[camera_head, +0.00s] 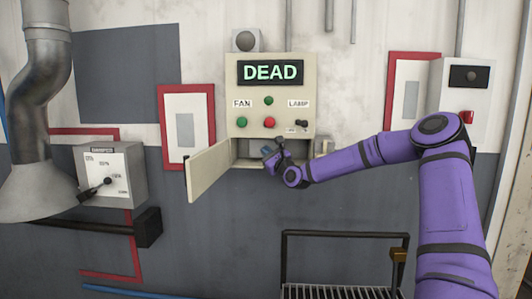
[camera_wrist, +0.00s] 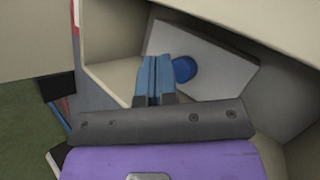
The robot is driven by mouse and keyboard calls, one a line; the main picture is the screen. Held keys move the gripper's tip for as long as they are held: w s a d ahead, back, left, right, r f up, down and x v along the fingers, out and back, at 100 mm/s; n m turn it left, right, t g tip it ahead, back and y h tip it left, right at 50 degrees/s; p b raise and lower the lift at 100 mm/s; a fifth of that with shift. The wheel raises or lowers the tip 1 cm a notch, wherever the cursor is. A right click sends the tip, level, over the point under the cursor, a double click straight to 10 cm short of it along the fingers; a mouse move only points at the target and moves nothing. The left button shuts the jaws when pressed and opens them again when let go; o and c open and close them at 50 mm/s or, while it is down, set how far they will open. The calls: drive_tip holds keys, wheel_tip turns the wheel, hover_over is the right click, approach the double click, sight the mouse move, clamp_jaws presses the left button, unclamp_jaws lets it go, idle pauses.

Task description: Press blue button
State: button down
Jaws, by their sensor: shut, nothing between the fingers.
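The blue button (camera_wrist: 184,69) shows in the wrist view as a round knob on a pale grey plate (camera_wrist: 215,62). The plate is inside the open compartment of the beige control panel. My gripper (camera_wrist: 154,62) is shut and empty, with its fingertips just left of the button in the picture. I cannot tell whether they touch it. In the head view my gripper (camera_head: 271,155) reaches into the compartment under the panel (camera_head: 283,126), and the button is hidden there.
The compartment's door (camera_head: 208,171) hangs open at the left. The panel has a DEAD display (camera_head: 270,72), a green button (camera_head: 242,122), a red button (camera_head: 269,122) and a lamp switch (camera_head: 302,123). A dial box (camera_head: 118,165) is at the left, and a dark-railed rack (camera_head: 345,234) stands below.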

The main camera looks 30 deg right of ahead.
drive_tip(key=shift+w+d, duration=0.25)
drive_tip(key=shift+w, duration=0.05)
